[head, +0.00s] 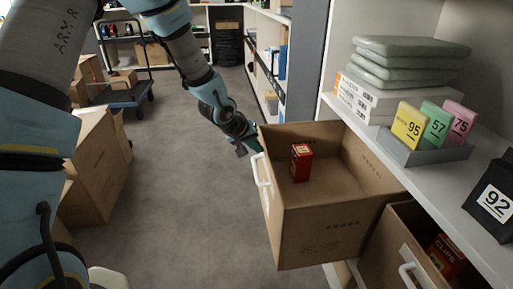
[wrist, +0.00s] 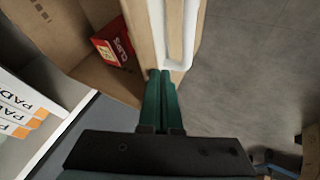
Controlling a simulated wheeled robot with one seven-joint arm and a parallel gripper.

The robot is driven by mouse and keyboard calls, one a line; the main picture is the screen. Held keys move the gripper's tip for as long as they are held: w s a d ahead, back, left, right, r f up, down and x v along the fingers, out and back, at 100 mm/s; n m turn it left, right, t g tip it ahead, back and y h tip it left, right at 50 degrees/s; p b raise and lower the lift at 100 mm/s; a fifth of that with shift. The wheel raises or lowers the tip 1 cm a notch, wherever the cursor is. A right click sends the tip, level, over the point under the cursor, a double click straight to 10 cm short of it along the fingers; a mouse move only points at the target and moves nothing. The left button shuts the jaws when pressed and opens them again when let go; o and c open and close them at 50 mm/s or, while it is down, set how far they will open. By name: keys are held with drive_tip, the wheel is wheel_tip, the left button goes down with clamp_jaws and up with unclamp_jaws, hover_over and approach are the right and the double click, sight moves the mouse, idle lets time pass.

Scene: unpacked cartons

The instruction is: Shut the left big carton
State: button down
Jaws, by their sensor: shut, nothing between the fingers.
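The left big carton (head: 330,225) is a brown open-topped box that juts out from the shelf unit like a pulled-out drawer. Its white handle (head: 262,172) is on its front wall, and the handle also shows in the wrist view (wrist: 182,35). A small red box (head: 301,163) stands inside; it is also in the wrist view (wrist: 113,48). My gripper (head: 254,145) is at the far end of the carton's front wall. In the wrist view its green fingers (wrist: 165,75) are together and empty, close by the wall's edge and the handle's end. I cannot tell whether they touch.
A second carton (head: 385,250) with a white handle and a red clips box (head: 447,254) is at the lower right. The shelf (head: 475,175) above holds pad boxes, green folded stacks and number cards. Other cartons (head: 97,165) and a trolley (head: 122,97) stand left. The grey floor between is clear.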

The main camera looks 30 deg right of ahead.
drive_tip(key=s+d+b, duration=0.1)
drive_tip(key=s+d, duration=0.4)
drive_tip(key=d, duration=0.6)
drive_tip(key=s+d+b, duration=0.1)
drive_tip(key=s+d, duration=0.5)
drive_tip(key=d, duration=0.6)
drive_tip(key=shift+d+r, duration=0.15)
drive_tip(key=shift+s+r, duration=0.1)
drive_tip(key=v, duration=1)
drive_tip(key=shift+w+a+p, duration=0.25)
drive_tip(key=shift+a+p, duration=0.1)
drive_tip(key=shift+a, duration=0.1)
